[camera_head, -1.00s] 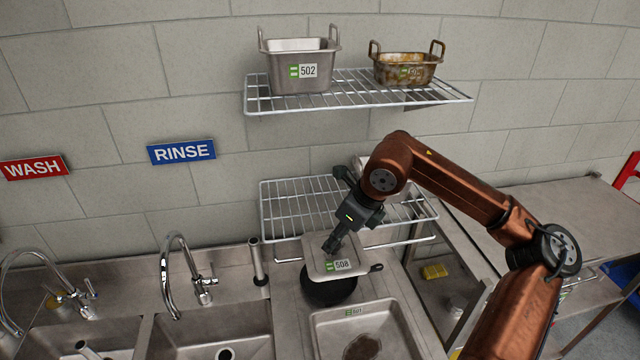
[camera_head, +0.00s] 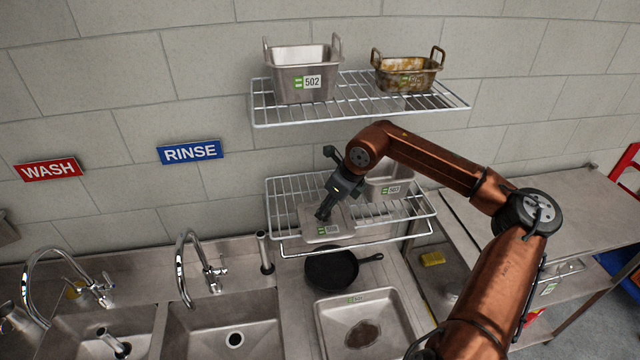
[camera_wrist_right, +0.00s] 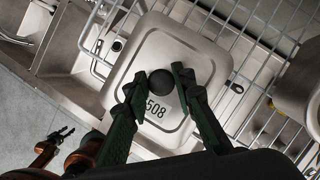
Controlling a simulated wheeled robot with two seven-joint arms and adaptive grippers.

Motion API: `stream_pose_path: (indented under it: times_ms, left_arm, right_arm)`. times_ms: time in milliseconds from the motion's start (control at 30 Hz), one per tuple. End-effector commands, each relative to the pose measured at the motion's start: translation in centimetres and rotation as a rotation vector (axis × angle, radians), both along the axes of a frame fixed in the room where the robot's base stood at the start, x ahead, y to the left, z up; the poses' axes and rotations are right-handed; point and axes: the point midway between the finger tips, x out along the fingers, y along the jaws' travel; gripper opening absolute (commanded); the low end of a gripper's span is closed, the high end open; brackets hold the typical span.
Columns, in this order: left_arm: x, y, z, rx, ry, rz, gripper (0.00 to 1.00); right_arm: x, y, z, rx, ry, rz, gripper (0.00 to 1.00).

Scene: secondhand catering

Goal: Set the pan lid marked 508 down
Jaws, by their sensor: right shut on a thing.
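The pan lid marked 508 (camera_head: 337,226) is a square grey metal lid with rounded corners and a dark round knob. It is at the left part of the lower wire shelf (camera_head: 410,212), and it also shows in the right wrist view (camera_wrist_right: 150,55). My right gripper (camera_head: 322,216) is shut on the lid's knob, with its fingers on either side of it in the wrist view (camera_wrist_right: 154,88). I cannot tell whether the lid touches the wires. My left gripper (camera_wrist_right: 62,134) shows small at the lower left of the wrist view, fingers apart and empty.
A metal pan (camera_head: 388,180) stands on the lower shelf, right of the lid. Pan 502 (camera_head: 305,75) and a stained pan (camera_head: 408,73) stand on the upper shelf (camera_head: 360,102) above. A black skillet (camera_head: 331,269) and a soiled tray (camera_head: 398,327) are below, beside the sinks.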

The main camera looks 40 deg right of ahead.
Motion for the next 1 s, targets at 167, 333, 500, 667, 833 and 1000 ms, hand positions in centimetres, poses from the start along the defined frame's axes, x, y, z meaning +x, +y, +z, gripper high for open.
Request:
stream_pose_path:
  times_ms: [167,333,500,667,833,1000]
  left_arm:
    - [-1.2,0.1,2.3,0.002,0.016,0.003,0.4]
    - [-2.2,0.2,2.9,0.002,0.028,0.006,0.4]
    - [-2.4,0.2,4.0,0.002,0.031,0.006,0.4]
    - [-2.4,0.2,5.5,0.002,0.031,0.006,0.4]
    - [-1.8,0.2,5.8,0.003,0.024,0.005,0.4]
    - [-1.6,0.2,5.7,0.002,0.021,0.005,0.4]
  right_arm:
    - [3.3,-1.4,0.5,0.007,-0.001,0.001,0.0]
    - [4.7,-2.4,0.1,0.003,0.0,0.0,0.0]
    - [6.4,-3.3,0.3,0.006,0.002,-0.001,0.0]
    - [7.8,-4.1,-0.6,0.003,0.007,0.001,0.0]
    - [7.8,-4.2,-1.5,0.001,0.001,0.001,0.0]
    - [7.8,-4.2,-1.6,0.001,0.001,0.001,0.0]
